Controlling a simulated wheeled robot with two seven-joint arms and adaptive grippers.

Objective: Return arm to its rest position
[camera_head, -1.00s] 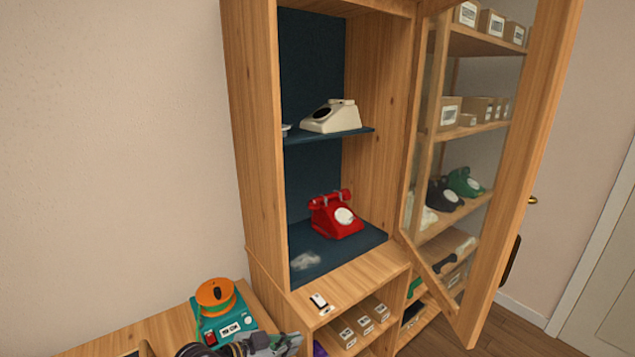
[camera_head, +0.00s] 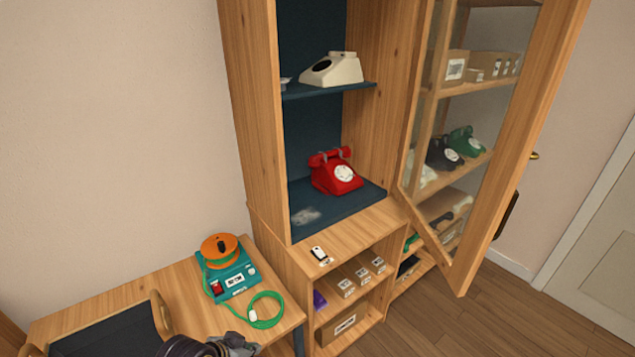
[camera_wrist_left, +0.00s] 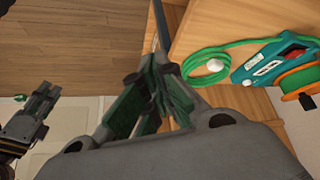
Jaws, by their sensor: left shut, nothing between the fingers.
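My left gripper (camera_head: 236,346) shows at the bottom edge of the head view, in front of the wooden table. It is only partly in frame there. In the left wrist view its fingers (camera_wrist_left: 156,95) are shut together with nothing between them. Another dark gripper, which looks like my right one (camera_wrist_left: 30,115), shows at the left edge of the left wrist view; whether its fingers are open is unclear. It is not in the head view.
A teal device (camera_head: 228,279) with an orange spool and green cable (camera_head: 265,311) lies on the table (camera_head: 185,290). A black-lined tray (camera_head: 115,335) is beside it. A red phone (camera_head: 335,174) sits in the cabinet, whose glass door (camera_head: 520,150) stands open. A cream phone (camera_head: 335,70) is above.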

